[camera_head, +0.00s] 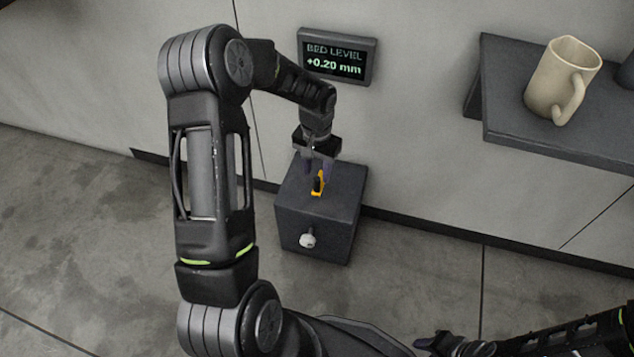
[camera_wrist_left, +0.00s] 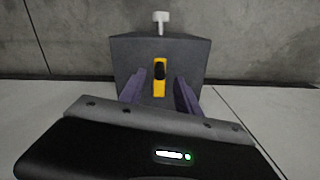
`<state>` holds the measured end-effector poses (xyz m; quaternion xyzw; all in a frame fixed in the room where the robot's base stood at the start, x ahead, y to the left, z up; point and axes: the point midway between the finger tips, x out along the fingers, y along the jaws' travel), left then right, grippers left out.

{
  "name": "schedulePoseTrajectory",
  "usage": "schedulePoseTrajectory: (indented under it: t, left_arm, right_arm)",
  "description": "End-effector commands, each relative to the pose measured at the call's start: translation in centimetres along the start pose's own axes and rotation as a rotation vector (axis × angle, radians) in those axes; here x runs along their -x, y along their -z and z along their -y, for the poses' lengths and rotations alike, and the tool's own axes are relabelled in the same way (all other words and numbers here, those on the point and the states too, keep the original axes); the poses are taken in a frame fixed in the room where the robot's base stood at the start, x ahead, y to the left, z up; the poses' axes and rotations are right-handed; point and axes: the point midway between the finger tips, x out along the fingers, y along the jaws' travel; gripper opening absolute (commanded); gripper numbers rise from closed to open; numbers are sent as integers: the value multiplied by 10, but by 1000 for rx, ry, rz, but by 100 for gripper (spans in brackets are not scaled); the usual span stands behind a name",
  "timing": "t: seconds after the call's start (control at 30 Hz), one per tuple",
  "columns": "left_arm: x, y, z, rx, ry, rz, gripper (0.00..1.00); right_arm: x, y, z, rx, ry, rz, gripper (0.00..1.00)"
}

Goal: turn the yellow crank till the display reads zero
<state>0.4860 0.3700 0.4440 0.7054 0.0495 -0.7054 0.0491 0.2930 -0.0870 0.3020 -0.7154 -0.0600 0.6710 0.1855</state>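The yellow crank (camera_head: 318,183) sits on top of a dark box (camera_head: 335,215). In the left wrist view the crank (camera_wrist_left: 159,88) has a black knob at one end and lies between my fingers. The display (camera_head: 338,56) on the wall reads "BED LEVEL +0.20 mm". My left gripper (camera_head: 317,168) points down just over the crank. In the left wrist view its purple fingers (camera_wrist_left: 160,92) are apart, with a gap on each side of the crank. My right gripper (camera_head: 450,343) is at the lower edge of the head view, far from the box; its finger opening is unclear.
A white knob (camera_head: 308,239) sticks out of the front of the box. A dark shelf (camera_head: 560,140) on the right wall holds a beige mug (camera_head: 560,80). The concrete floor (camera_head: 80,210) around the box is clear.

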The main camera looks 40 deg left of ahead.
Motion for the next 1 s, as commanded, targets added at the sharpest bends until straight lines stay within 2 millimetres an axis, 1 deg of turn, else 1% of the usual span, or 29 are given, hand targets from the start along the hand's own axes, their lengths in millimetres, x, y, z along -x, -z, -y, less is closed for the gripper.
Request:
schedulePoseTrajectory:
  t: [0.03, 0.1, 0.2, 0.3, 0.43, 0.67, 0.77, 1.0]
  left_arm:
    - [-12, -1, 0, 0, -1, 3, 40]
    - [-23, -1, -1, 0, -1, 3, 40]
    - [-38, 0, 0, -1, -1, 2, 40]
    - [-49, 0, 0, 0, -1, 1, 40]
    - [-54, 0, 0, 1, -1, 0, 40]
    - [-54, 0, 0, 0, -1, 0, 40]
    - [-54, 0, 0, 0, -1, 0, 33]
    - [-54, 0, 0, 0, -1, 0, 13]
  right_arm:
    - [-5, 1, -3, -2, -1, -2, 36]
    - [-9, 2, -5, -3, -2, -5, 36]
    - [-13, 3, -7, -5, -4, -8, 36]
    - [-15, 4, -9, -7, -5, -11, 36]
    - [-16, 5, -10, -8, -6, -13, 36]
    - [-16, 5, -10, -8, -6, -13, 36]
    - [-16, 5, -10, -8, -6, -13, 36]
    - [-16, 5, -10, -7, -6, -13, 36]
